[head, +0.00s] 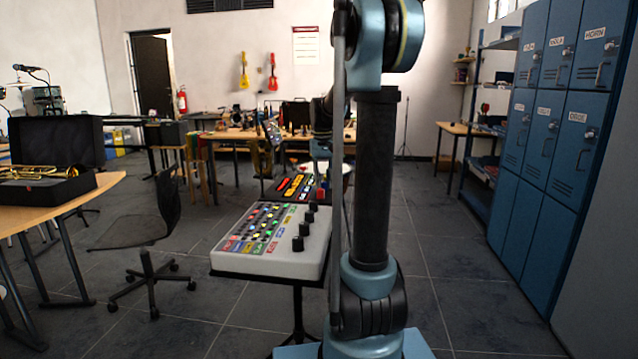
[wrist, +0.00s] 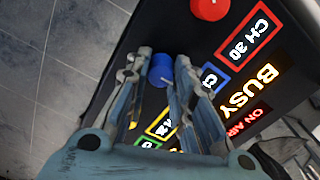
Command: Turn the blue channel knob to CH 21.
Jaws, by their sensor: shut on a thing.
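The blue channel knob (wrist: 160,69) stands on the black panel (wrist: 113,97) in the wrist view. My gripper (wrist: 163,60) has one finger on each side of the knob and is shut on it. The knob's blue-framed display (wrist: 208,76) is mostly hidden behind the right finger; only the start of its text shows, so its number cannot be read. In the head view the black panel (head: 318,194) with lit labels sits behind a white mixer, partly covered by my arm. My gripper and the blue knob cannot be made out there.
A red knob (wrist: 210,8) and a red-framed CH 30 display (wrist: 250,36) are close to the blue knob. A yellow-framed display (wrist: 162,124) is partly hidden by my fingers. The white mixer (head: 300,265) stands nearer. Blue lockers (head: 545,130) line the right; the floor between is clear.

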